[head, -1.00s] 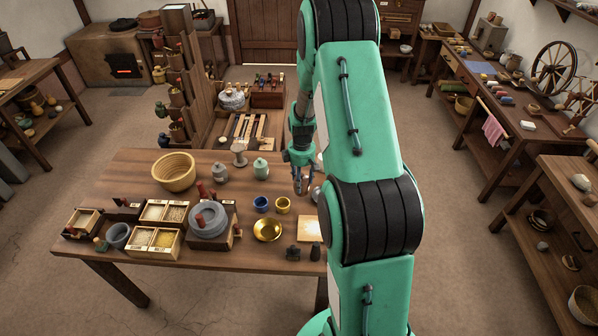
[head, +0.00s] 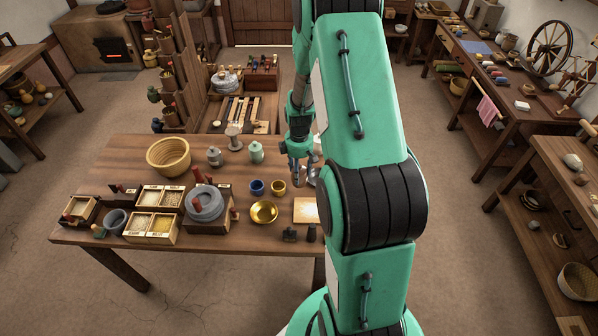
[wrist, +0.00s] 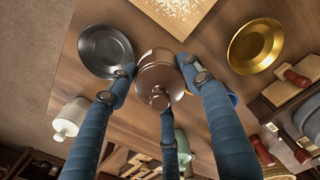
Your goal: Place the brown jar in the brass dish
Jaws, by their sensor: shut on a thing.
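The brown jar (wrist: 160,80), round with a small knob on its lid, sits between the blue fingers of my gripper (wrist: 160,88) in the wrist view. My gripper is shut on it. In the head view my gripper (head: 297,178) is over the right part of the table, and the jar is too hidden to make out. The brass dish (head: 264,211) lies on the table, nearer the front and to the left of my gripper. It looks empty. It also shows at upper right in the wrist view (wrist: 256,47), apart from the jar.
A dark grey dish (wrist: 105,51) is beside the jar. A pale square board (head: 306,210) lies right of the brass dish. A blue cup (head: 257,187) and a yellow cup (head: 278,187) stand behind it. A stone quern (head: 204,203) is to its left; small dark items (head: 290,236) are in front.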

